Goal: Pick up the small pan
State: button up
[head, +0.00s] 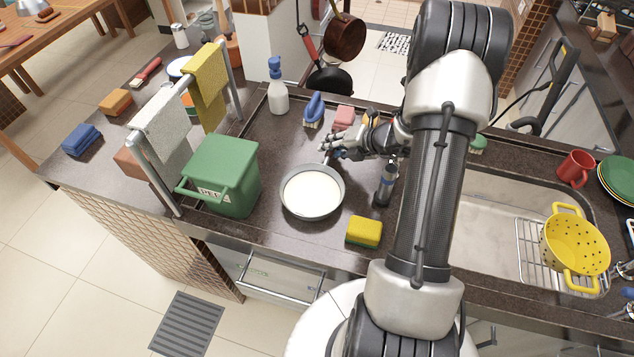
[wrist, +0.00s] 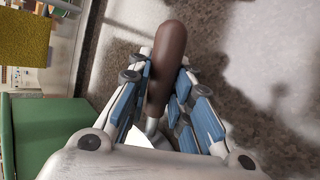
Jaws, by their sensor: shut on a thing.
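The small pan (head: 312,192) is round and grey with a pale inside. In the head view it sits over the dark counter, right of the green bin. Its handle points to the back, toward my gripper (head: 334,146). In the wrist view the brown handle (wrist: 166,62) lies between the blue-padded fingers of my gripper (wrist: 165,92), which are shut on it. The pan's bowl is mostly hidden in the wrist view. I cannot tell whether the pan touches the counter.
A green bin (head: 222,175) stands left of the pan, and a yellow sponge (head: 364,232) lies at its right front. The sink holds a yellow colander (head: 574,246) on a rack.

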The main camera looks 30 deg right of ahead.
grip_shut()
jog(key=shift+r, duration=0.15)
notch_tip(320, 180, up, 20)
jog(key=p, duration=0.7)
jog(key=shift+p, duration=0.4)
